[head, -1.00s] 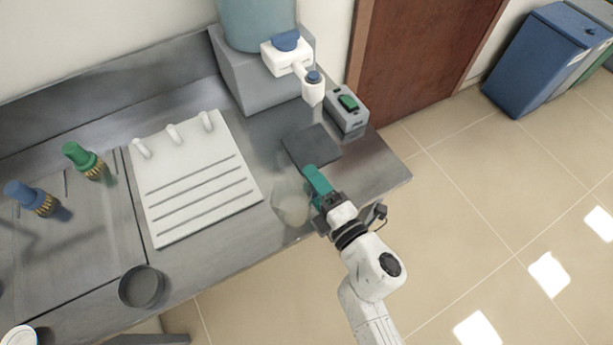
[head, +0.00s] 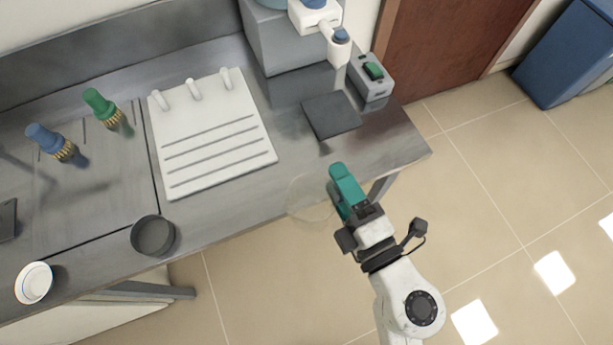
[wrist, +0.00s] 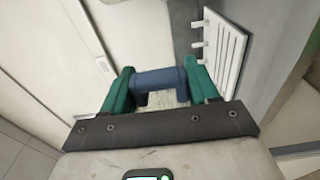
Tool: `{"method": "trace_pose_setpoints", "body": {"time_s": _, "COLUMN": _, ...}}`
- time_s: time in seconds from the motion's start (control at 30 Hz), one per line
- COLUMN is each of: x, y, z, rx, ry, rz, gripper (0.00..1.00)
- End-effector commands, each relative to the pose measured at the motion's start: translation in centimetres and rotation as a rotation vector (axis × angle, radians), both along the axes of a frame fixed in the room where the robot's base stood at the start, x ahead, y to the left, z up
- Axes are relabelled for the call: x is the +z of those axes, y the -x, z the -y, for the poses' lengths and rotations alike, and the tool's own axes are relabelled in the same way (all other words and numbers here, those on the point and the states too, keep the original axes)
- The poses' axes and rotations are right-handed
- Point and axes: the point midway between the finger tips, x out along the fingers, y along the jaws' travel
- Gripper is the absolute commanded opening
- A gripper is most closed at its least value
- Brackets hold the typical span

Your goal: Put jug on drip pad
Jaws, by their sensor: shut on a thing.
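The jug (head: 308,198) is clear and faint in the head view, just off the front edge of the counter. My gripper (head: 341,180) has teal fingers and is beside the jug, to its right. In the wrist view my gripper (wrist: 160,84) is shut on the jug's blue handle (wrist: 158,80), with one finger at each end. The jug's clear body is hard to make out there. The drip pad (head: 331,116) is a dark grey square lying flat on the counter, farther back than the jug, with nothing on it.
A dispenser (head: 282,42) with a white tap (head: 337,45) stands behind the pad. A grey box with a green switch (head: 373,72) is right of it. A white pegged board (head: 215,135) lies left. A dark round dish (head: 153,236) sits near the counter's front edge.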

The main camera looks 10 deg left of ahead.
Motion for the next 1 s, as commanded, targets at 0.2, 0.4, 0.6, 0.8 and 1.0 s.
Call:
{"method": "trace_pose_setpoints", "body": {"time_s": 0.2, "x": -0.4, "y": -1.0, "z": -1.0, "rx": -0.006, "ry": 0.001, "rz": -0.003, "gripper": 0.24}}
{"method": "trace_pose_setpoints", "body": {"time_s": 0.4, "x": -2.2, "y": -4.9, "z": -2.1, "rx": -0.006, "ry": 0.001, "rz": -0.002, "gripper": 0.24}}
{"method": "trace_pose_setpoints", "body": {"time_s": 0.6, "x": -4.3, "y": -9.2, "z": -3.3, "rx": -0.005, "ry": 0.002, "rz": -0.001, "gripper": 0.24}}
{"method": "trace_pose_setpoints", "body": {"time_s": 0.8, "x": -8.1, "y": -11.7, "z": -4.1, "rx": -0.004, "ry": 0.002, "rz": -0.004, "gripper": 0.24}}
{"method": "trace_pose_setpoints", "body": {"time_s": 1.0, "x": -9.1, "y": -12.8, "z": -4.4, "rx": -0.005, "ry": 0.000, "rz": -0.004, "gripper": 0.24}}
